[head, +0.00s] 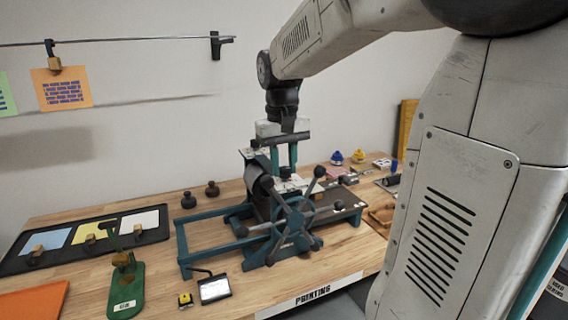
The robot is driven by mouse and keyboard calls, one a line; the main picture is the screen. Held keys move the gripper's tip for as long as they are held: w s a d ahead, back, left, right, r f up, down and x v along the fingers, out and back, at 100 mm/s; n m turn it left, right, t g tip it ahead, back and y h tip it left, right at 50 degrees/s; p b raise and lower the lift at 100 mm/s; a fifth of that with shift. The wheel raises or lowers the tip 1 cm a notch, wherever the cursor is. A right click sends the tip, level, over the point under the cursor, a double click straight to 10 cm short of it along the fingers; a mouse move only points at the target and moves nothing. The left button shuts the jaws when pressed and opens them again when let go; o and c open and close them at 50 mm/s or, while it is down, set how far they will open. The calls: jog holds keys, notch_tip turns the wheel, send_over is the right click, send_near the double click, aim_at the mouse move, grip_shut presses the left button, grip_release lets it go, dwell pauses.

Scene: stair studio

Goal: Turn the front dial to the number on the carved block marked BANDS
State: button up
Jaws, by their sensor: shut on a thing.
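My gripper (285,168) points down over the teal printing press (262,200) in the middle of the bench. Its two teal fingers are shut on a small dark knob, which looks like the front dial (286,173), on top of the press. A pale plate (291,185) lies around the knob; its marks are too small to read. Another small dark knob (255,144) shows at the left on top of the press. I cannot make out a carved block marked BANDS or any number on one.
The press's spoked wheel (297,222) stands in front of the gripper. A black tray (75,252) with coloured sheets lies left. Small blue and yellow items stand behind right.

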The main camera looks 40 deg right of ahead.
aim_at(282, 168)
jog(key=m, duration=0.6)
jog(key=shift+m, duration=0.4)
dwell(0.3)
jog(key=o, duration=1)
notch_tip(282, 168, up, 8)
jog(key=shift+w+a+f, duration=0.1)
jog(key=shift+w+a, duration=0.05)
